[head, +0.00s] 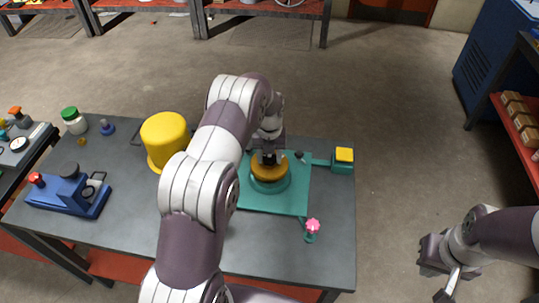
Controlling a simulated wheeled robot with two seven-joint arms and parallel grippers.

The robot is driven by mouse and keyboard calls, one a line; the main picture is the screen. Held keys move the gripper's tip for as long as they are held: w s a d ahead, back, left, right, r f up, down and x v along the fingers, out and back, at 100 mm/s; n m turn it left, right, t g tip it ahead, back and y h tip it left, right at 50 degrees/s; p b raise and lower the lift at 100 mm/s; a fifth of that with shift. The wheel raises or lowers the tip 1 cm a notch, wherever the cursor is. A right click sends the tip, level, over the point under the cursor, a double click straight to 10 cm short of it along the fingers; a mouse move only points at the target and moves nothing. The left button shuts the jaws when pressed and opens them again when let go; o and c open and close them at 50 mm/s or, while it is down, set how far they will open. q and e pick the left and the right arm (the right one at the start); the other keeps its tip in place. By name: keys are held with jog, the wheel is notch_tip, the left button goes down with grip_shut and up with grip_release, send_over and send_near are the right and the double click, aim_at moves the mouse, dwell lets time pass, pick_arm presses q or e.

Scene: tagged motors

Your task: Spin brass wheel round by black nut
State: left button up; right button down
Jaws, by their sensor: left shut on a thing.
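The brass wheel (260,176) lies flat on a round teal base in the middle of the teal plate (290,201) on the table. My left gripper (268,159) points down over the wheel's middle and is shut. The black nut is mostly hidden by the fingers, which appear to hold it at the wheel's centre. My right gripper (442,276) hangs off to the right, beyond the table, away from the wheel. Its fingers are not clear enough to show open or shut.
A small dark knob (299,155), a yellow-topped teal block (343,157) and a pink knob (313,225) sit around the plate. A yellow cylinder (164,134) stands left of my arm. A blue device (68,194) and a green-lidded jar (74,121) are further left.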

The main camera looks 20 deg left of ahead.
pick_arm(q)
jog(key=o, duration=1.1)
